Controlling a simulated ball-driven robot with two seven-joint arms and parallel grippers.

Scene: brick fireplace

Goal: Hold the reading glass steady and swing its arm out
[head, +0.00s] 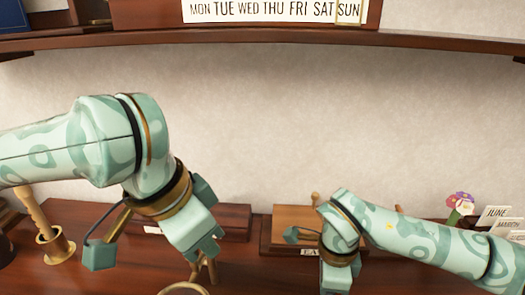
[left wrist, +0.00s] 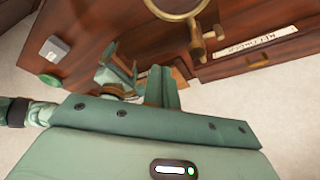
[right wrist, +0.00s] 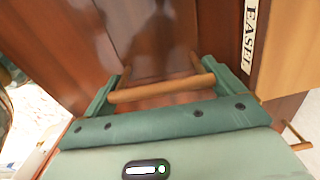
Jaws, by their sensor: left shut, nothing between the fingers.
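The reading glass shows as a brass ring (head: 185,289) at the bottom edge of the head view, partly cut off. In the left wrist view, the ring (left wrist: 176,8) is cut by the top edge, with a brass joint (left wrist: 199,42) below it. My left gripper (head: 207,246) hangs just above the glass in the head view. Its fingers (left wrist: 162,88) are together and empty, apart from the brass. My right gripper (right wrist: 163,85) has its fingers wide apart, with a wooden bar (right wrist: 160,90) lying across between them. I cannot tell whether they touch it.
The dark wooden top (head: 110,275) runs along the wall. A brass holder (head: 54,244) with a pale wooden handle stands at the left. A flower (head: 460,203) and month cards (head: 497,216) stand at the right. A shelf (head: 270,38) crosses above. An EASEL label (right wrist: 250,35) is beside the right gripper.

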